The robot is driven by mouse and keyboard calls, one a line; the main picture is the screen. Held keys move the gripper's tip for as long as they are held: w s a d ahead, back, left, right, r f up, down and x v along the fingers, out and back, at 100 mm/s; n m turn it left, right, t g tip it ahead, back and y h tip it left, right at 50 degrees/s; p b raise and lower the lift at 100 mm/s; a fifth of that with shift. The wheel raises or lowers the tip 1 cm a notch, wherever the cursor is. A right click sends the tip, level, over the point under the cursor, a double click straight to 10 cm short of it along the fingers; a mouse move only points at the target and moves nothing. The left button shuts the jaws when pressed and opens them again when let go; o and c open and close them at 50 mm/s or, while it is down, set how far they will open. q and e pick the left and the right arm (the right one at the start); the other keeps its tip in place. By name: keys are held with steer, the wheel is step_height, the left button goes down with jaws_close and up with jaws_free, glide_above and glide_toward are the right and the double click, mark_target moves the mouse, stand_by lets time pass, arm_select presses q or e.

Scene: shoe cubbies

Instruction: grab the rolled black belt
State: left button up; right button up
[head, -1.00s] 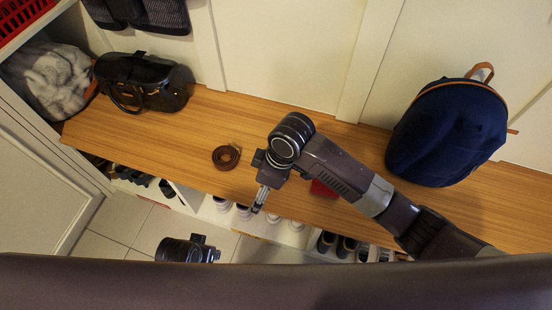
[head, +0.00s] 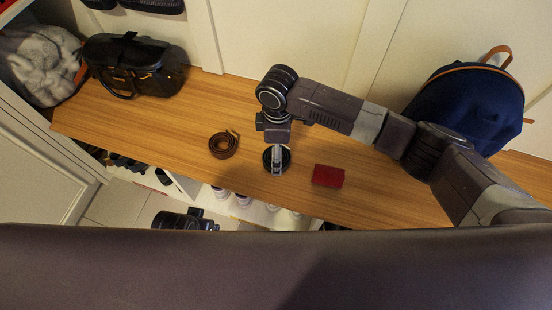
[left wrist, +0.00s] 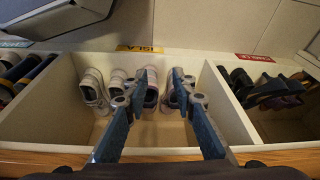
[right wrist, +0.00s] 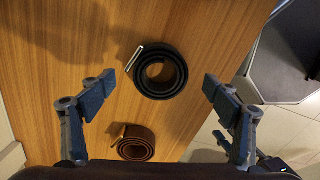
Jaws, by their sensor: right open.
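The rolled black belt (head: 267,162) lies on the wooden bench top, partly hidden by my right gripper (head: 277,170) in the head view. In the right wrist view the black belt (right wrist: 160,92) is a coil with a silver buckle. My right gripper (right wrist: 159,80) is open, its fingers on either side of the belt in that view and apart from it. A rolled brown belt (right wrist: 137,145) lies beside it; it also shows in the head view (head: 223,145). My left gripper (left wrist: 162,77) is open and empty in front of the shoe cubbies.
A dark red box (head: 328,176) lies on the bench (head: 180,115) right of the black belt. A black handbag (head: 133,65) stands at the left, a navy backpack (head: 465,105) at the right. Cubbies below hold shoes (left wrist: 95,90).

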arm_select(q)
steer(key=shift+r, duration=1.45)
arm_select(e)
steer(key=shift+a+f, duration=0.1)
steer(key=shift+f, duration=1.2)
arm_select(q)
steer(key=shift+w, duration=0.1)
arm_select(e)
steer(key=c, duration=1.3)
steer(key=shift+r, duration=0.1)
